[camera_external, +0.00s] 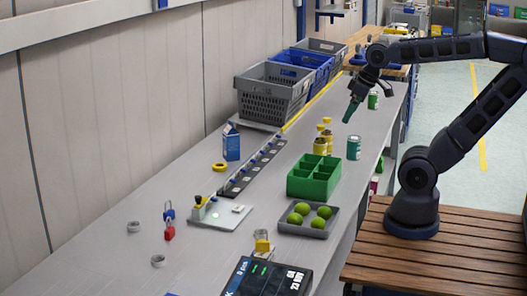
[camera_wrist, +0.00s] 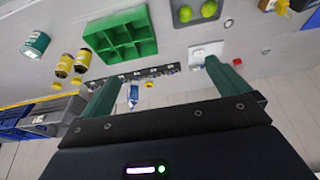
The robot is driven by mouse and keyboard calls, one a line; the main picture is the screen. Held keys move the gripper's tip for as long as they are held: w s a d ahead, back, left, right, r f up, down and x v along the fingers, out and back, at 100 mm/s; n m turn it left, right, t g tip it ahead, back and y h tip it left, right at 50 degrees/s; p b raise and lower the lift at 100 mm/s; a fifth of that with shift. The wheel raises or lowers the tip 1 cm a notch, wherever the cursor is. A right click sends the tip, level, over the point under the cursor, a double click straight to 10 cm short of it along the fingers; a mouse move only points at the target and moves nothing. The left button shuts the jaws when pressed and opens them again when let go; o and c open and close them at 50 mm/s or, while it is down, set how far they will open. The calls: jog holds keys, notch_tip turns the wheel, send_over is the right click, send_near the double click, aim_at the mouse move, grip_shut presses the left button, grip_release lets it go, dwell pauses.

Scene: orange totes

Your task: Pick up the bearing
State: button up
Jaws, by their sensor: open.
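Two small grey rings that look like bearings lie on the bench at the lower left of the external view. One ring (camera_external: 133,226) lies to the left of the padlocks, and the other ring (camera_external: 157,260) lies nearer the camera. I cannot tell which is the task's bearing. My gripper (camera_external: 363,97) hangs above the far right part of the bench, well away from both rings. In the wrist view my gripper (camera_wrist: 163,85) has its two green fingers wide apart, with nothing held between them.
A green divided box (camera_external: 314,176), a grey tray (camera_external: 308,219) of limes, and several cans stand along the bench's right side. Grey and blue crates (camera_external: 273,95) line the wall. A blue carton (camera_external: 231,141), padlocks (camera_external: 169,232) and a scale (camera_external: 267,277) stand nearer. Bench around the rings is mostly clear.

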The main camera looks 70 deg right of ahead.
jog(key=c, duration=0.7)
